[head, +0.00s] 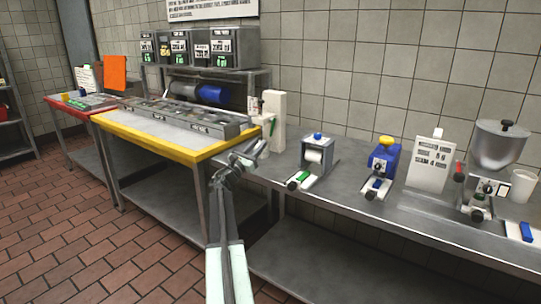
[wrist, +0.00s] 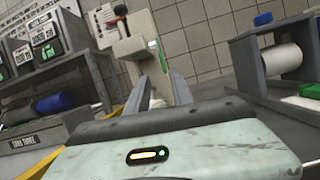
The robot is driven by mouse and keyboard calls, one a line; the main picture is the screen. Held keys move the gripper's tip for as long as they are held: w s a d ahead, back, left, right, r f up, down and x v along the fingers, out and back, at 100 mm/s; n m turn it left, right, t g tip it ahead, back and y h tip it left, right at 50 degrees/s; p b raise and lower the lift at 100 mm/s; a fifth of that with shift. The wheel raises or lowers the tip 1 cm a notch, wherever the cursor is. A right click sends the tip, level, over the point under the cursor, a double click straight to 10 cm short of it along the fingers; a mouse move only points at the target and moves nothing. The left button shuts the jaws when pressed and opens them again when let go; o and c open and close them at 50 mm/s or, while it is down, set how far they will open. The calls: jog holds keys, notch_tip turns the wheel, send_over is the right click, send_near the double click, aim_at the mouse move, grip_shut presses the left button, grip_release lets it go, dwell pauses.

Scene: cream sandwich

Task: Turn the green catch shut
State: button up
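My gripper (head: 258,150) is raised at the left end of the steel counter, in front of a white upright stand (head: 279,122). In the wrist view its two fingers (wrist: 160,85) stand apart with nothing held between them. Another green part (head: 304,175) lies on the base of the grey roller holder (head: 318,155), to the right. I cannot tell which green part is the catch, or its turn position.
A yellow-edged table (head: 160,148) with a grey rack stands left of my gripper. A blue device (head: 382,160), a printed card (head: 430,163) and a steel hopper (head: 498,145) stand along the counter to the right. The counter's front strip has bare room.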

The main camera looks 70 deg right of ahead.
aim_at(271, 136)
jog(key=shift+s+d+n, duration=0.5)
jog(key=shift+s+d, duration=0.05)
jog(key=shift+d, duration=0.05)
jog(key=p+x, duration=0.1)
jog(key=x, duration=0.1)
jog(key=p+x, duration=0.1)
jog(key=x, duration=0.2)
jog(key=p+x, duration=0.1)
jog(key=x, duration=0.2)
jog(key=shift+a+r, duration=0.15)
jog(key=shift+r, duration=0.25)
jog(key=shift+h, duration=0.3)
grip_shut()
jog(key=shift+a+p, duration=0.1)
jog(key=shift+p, duration=0.2)
